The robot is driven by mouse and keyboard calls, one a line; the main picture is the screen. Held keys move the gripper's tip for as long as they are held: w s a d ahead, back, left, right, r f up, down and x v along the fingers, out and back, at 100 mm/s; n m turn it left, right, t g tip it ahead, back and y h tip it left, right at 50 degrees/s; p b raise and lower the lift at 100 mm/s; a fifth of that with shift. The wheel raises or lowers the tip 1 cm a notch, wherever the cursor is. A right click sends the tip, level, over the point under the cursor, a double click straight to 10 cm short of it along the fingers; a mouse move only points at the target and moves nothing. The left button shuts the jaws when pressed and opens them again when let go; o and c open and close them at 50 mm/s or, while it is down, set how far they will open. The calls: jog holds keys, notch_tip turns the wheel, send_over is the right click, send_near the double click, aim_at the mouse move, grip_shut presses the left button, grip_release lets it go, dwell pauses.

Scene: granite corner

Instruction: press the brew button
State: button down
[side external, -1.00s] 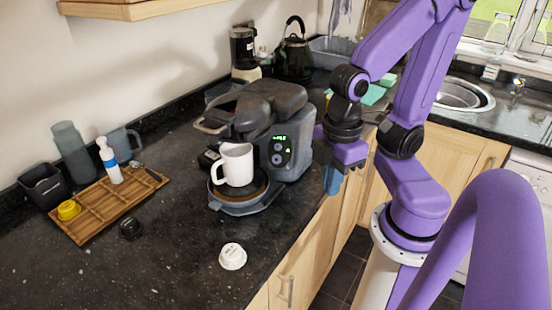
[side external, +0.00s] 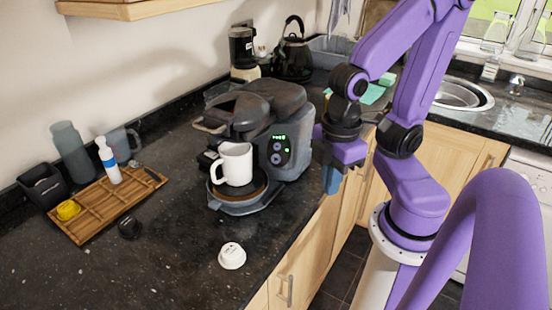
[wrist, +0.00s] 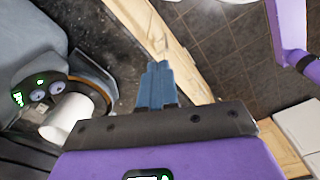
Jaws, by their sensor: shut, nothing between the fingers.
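The coffee machine (side external: 245,125) is dark grey and stands on the counter. Its front panel (side external: 279,150) has a lit green display and round buttons, and the panel also shows in the wrist view (wrist: 38,92). A white mug (side external: 233,164) stands on the machine's round drip tray (side external: 245,204); the mug also shows in the wrist view (wrist: 68,118). My gripper (side external: 332,181) is to the right of the machine, near the counter's front edge, pointing down and apart from the panel. In the wrist view its blue fingers (wrist: 157,85) are together with nothing between them.
A white pod (side external: 232,256) and a black pod (side external: 129,227) lie on the counter. A wooden tray (side external: 100,212) holds a yellow pod (side external: 68,210) and a small bottle (side external: 109,160). A kettle (side external: 293,55) stands behind. The counter's front left is mostly clear.

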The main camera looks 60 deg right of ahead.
aim_at(276, 159)
dwell(0.6)
jog(key=w+a+r+m+t+h, duration=0.1)
jog(key=w+a+m+t, duration=0.1)
jog(key=w+m, duration=0.4)
jog(key=w+a+m+t+h, duration=0.1)
jog(key=w+m, duration=0.5)
jog(key=m, duration=0.9)
jog(key=shift+a+r+t, duration=0.35)
jog(key=shift+a+t, duration=0.3)
jog(key=shift+t, duration=0.25)
jog(key=shift+w+d, duration=0.1)
jog(key=w+d+f, duration=0.2)
jog(key=d+f, duration=0.2)
jog(key=d, duration=0.3)
jog(key=shift+w+f, duration=0.15)
jog(key=shift+w, duration=0.1)
jog(key=shift+d, duration=0.15)
dwell(0.9)
jog(key=shift+w+d+f, duration=0.15)
jog(key=shift+d+f, duration=0.05)
jog(key=shift+d, duration=0.05)
